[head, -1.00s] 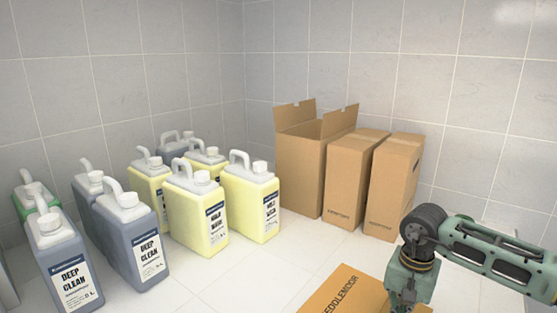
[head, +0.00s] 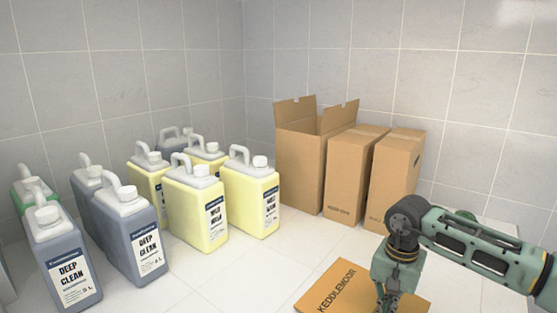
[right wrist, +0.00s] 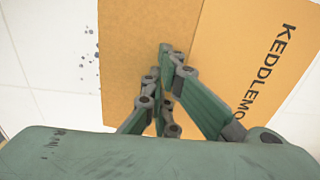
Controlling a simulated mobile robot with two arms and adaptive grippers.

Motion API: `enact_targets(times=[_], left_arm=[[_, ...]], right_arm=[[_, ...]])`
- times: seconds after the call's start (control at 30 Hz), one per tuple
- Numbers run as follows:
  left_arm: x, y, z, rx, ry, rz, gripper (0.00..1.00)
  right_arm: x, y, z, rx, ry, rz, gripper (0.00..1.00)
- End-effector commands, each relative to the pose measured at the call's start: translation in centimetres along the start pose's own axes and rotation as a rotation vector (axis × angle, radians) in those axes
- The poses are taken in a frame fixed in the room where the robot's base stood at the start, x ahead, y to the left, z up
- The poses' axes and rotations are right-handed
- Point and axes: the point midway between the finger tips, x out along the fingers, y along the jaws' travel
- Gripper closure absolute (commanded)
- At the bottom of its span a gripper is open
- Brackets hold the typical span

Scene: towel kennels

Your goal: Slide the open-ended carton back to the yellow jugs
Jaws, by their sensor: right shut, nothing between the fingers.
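An orange-brown carton (head: 335,285) marked KEDDLEMOOR lies low on the floor at the bottom of the head view. Its label side and a darker brown panel (right wrist: 140,30) show in the right wrist view; I cannot tell whether an end is open. My right gripper (head: 388,304) is shut and empty, pointing down over the carton's right part. Its closed fingers (right wrist: 166,52) show against the carton; contact is unclear. A brown carton (head: 300,165) with raised top flaps stands upright beside the yellow jugs (head: 195,215). My left gripper is out of view.
Two closed brown cartons (head: 350,180) (head: 400,165) stand right of the flapped one. Blue-grey jugs (head: 135,240) and a green one (head: 30,180) stand at left. Tiled walls close the back. White floor is clear between the jugs and the low carton.

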Motion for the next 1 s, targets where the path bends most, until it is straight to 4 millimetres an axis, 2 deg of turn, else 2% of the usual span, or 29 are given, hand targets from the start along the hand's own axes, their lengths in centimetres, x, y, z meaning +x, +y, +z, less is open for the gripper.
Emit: enact_targets(times=[1.0], left_arm=[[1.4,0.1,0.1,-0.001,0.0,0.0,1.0]], right_arm=[[0.2,-5.5,0.0,-0.002,-0.001,0.0,1.0]])
